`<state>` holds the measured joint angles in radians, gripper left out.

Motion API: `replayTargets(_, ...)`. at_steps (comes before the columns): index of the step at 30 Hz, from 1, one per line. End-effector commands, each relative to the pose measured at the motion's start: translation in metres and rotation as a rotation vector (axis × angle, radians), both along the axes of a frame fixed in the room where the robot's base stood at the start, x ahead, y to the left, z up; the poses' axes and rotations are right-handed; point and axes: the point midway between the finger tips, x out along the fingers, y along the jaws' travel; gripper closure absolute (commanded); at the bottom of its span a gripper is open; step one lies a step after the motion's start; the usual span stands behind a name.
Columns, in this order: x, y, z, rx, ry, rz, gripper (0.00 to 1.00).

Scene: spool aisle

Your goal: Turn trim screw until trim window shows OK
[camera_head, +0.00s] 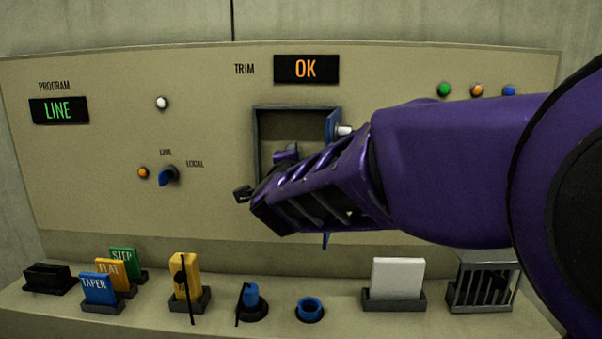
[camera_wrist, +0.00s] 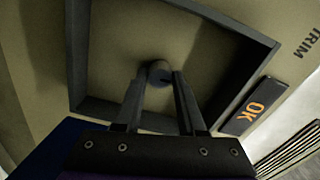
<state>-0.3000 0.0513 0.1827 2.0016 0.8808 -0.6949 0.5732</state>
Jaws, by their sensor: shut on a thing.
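The trim window (camera_head: 306,69) at the top of the panel shows OK in orange. It also shows in the wrist view (camera_wrist: 254,106), tilted. The trim screw (camera_wrist: 158,72) is a round dark knob with a slot, inside a framed recess in the panel. My gripper (camera_wrist: 159,78) reaches into the recess with its two fingers closed on the sides of the screw. In the head view my purple gripper (camera_head: 262,195) and arm cover much of the recess (camera_head: 256,140), and the screw is hidden there.
A blue door edge (camera_head: 331,127) stands open at the recess's right side. The program window (camera_head: 59,110) reads LINE. A blue selector knob (camera_head: 169,175) is at left. Cards labelled TAPER (camera_head: 98,289), FLAT and STEP, a yellow piece (camera_head: 187,275) and a white block (camera_head: 397,277) stand on the ledge below.

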Motion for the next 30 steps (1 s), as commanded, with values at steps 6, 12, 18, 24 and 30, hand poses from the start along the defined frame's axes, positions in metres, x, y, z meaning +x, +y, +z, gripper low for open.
replayTargets(6, 0.0001, -0.0003, 0.001, 0.014, 0.0, 0.0, 1.0)
replayTargets(12, 0.0002, -0.0003, 0.0009, 0.012, 0.0, 0.0, 0.48)
replayTargets(18, 0.0001, -0.0002, 0.0006, 0.012, 0.001, 0.0, 0.31)
replayTargets(24, 0.0001, -0.0001, 0.0003, 0.011, 0.001, 0.0, 0.31)
replayTargets(30, 0.0009, -0.001, 0.0, 0.011, 0.001, 0.0, 0.31)
